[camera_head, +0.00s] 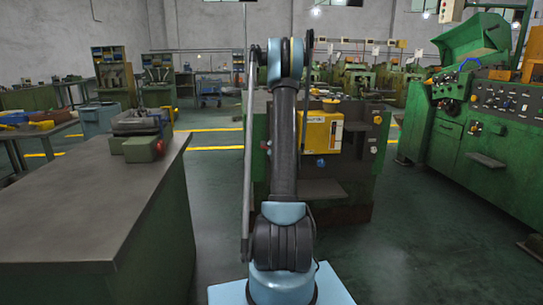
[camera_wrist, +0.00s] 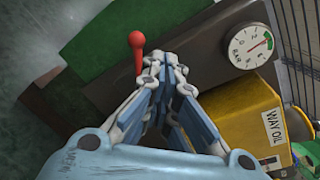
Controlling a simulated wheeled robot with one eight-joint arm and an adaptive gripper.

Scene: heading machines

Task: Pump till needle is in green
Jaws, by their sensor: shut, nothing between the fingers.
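In the wrist view my gripper (camera_wrist: 163,65) is shut and empty, its fingertips together. A red-knobbed pump lever (camera_wrist: 137,52) stands just left of the fingertips, apart from them in the picture; depth is hard to judge. A round white gauge (camera_wrist: 250,48) with a BAR label is at upper right on the dark panel. It has a green mark at its right edge. A thin reddish needle seems to point up and right toward that mark, but is too small to place exactly. In the head view my gripper is hidden behind my arm.
A yellow WAY OIL box (camera_wrist: 243,112) sits below the gauge; it also shows on the green machine (camera_head: 318,132) in the head view. A workbench (camera_head: 90,200) stands at left and a green control machine (camera_head: 480,130) at right. Floor shows between them.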

